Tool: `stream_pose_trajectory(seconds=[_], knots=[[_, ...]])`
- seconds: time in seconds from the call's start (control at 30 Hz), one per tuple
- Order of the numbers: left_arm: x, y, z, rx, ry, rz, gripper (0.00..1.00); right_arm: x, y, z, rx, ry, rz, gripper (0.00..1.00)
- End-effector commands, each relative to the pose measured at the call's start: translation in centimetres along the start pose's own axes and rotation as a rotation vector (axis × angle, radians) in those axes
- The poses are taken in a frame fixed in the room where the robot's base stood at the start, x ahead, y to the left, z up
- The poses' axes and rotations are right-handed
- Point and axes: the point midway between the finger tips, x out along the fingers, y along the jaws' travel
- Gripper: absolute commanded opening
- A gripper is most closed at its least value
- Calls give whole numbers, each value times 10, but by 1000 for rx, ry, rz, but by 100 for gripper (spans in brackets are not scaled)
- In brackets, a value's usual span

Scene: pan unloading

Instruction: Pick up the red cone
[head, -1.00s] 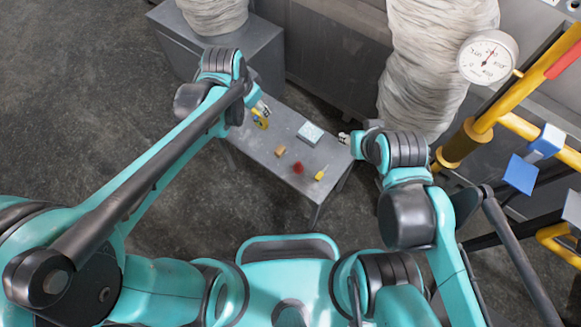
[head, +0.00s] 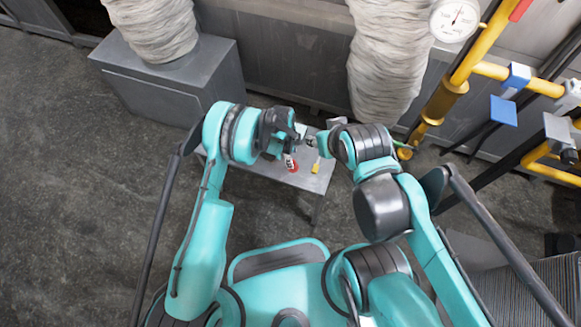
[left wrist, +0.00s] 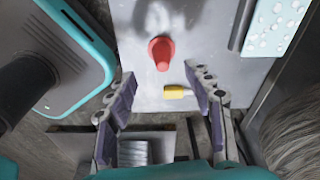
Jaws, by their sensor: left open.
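The red cone (left wrist: 160,53) stands on the grey table (left wrist: 215,75) in the left wrist view, just beyond the fingertips. It also shows as a small red patch in the head view (head: 293,167), partly covered by my left gripper (head: 289,157). In the left wrist view my left gripper (left wrist: 160,82) is open and empty, its fingers apart on either side below the cone. My right gripper (head: 311,142) is small at the table's far right side, and its jaws are unclear.
A yellow-handled tool (left wrist: 176,91) lies near the cone, close to the right finger. A pale blue spotted block (left wrist: 275,25) is at the upper right. Wrapped columns (head: 388,65) and yellow pipes (head: 445,100) stand behind the table. My left arm hides the table's left part.

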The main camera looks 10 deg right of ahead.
Motion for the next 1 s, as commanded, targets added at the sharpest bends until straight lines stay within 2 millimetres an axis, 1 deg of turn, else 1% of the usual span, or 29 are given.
stream_pose_trajectory(seconds=[0.03,0.1,0.27,0.37,0.43,0.53,0.6,0.8,0.87,0.9,1.0], knots=[[8,0,0,2,0,1,52,3,0,2,0,0,0,40],[17,0,0,1,0,0,52,6,0,4,0,0,0,40],[31,-1,1,-1,0,-1,52,12,0,8,0,0,0,40],[45,-2,2,-1,0,-1,52,19,0,14,0,0,0,40],[57,-3,3,-1,0,-1,52,26,0,19,0,0,0,40],[70,-3,2,-1,0,-1,52,30,0,22,0,0,0,40],[74,-4,2,-1,0,-1,52,31,0,22,0,0,0,40],[73,-3,2,-2,0,-1,52,30,0,21,0,0,0,40],[73,-3,2,-2,0,-1,36,30,0,21,0,0,0,40],[73,-3,2,-2,0,-1,26,30,0,21,0,0,0,40],[73,-3,2,-2,0,-1,3,30,0,21,0,0,0,40]])
